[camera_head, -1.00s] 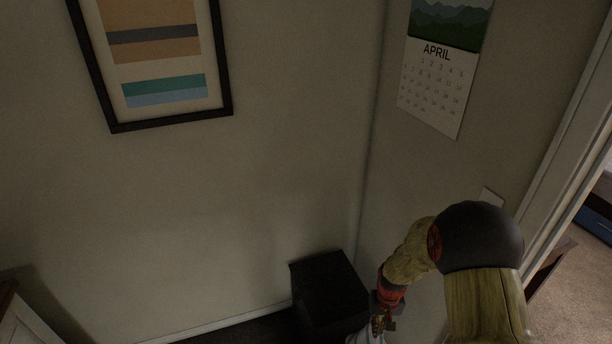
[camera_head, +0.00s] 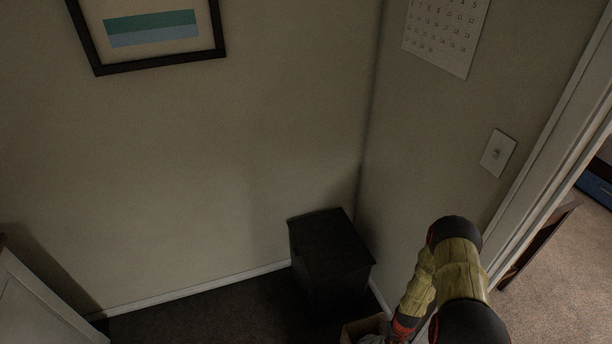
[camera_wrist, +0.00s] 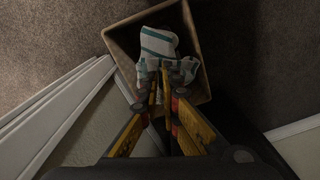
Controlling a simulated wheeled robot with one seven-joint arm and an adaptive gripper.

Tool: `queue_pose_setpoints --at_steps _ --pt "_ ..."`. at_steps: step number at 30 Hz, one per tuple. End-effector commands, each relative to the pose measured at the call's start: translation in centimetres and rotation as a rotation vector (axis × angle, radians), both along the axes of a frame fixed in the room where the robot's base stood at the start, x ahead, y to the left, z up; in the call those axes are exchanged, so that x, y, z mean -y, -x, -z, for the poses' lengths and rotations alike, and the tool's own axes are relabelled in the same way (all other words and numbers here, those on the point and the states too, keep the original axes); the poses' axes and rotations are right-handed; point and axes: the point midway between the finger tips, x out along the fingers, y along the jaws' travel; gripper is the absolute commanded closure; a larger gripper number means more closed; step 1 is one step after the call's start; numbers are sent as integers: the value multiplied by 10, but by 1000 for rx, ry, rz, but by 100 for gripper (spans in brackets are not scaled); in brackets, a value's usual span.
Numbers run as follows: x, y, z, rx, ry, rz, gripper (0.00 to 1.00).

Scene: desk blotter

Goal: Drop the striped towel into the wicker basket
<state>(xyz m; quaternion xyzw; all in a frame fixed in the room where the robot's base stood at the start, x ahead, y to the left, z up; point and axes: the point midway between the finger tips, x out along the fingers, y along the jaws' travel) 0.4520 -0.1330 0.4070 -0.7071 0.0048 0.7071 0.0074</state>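The wicker basket (camera_wrist: 198,52) is seen from above in the wrist view, open side up. A corner of the basket (camera_head: 350,330) shows at the bottom edge of the head view. The striped towel (camera_wrist: 158,44), white with teal stripes, is bunched within the basket's outline in the wrist view; its height above the basket floor is hard to tell. My gripper (camera_wrist: 164,72) is over the basket opening, its fingers close together on the near end of the towel. In the head view, a pale bit of towel (camera_head: 371,338) shows at the bottom edge, and the fingertips are out of frame.
A dark box-like cabinet (camera_head: 328,255) stands in the corner behind the basket. White door trim (camera_wrist: 62,105) lies left of the basket in the wrist view. A doorway (camera_head: 555,240) opens at the right. Dark carpet (camera_head: 190,322) is clear at the left.

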Motion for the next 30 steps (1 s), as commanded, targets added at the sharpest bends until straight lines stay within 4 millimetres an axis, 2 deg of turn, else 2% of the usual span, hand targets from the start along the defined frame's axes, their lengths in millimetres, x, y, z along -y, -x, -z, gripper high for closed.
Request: queue_pose_setpoints --at_steps 1,3,6,10,15,23,30 --pt "2 -1 21 -2 -2 -14 100" --pt "5 -7 38 1 -3 -36 100" --pt "7 -20 53 1 -2 -67 100" --pt "9 -35 58 1 2 -93 100" --pt "9 -43 57 0 4 -102 100" --pt "9 -44 63 -1 4 -104 100" --pt "9 -44 87 0 4 -105 100"
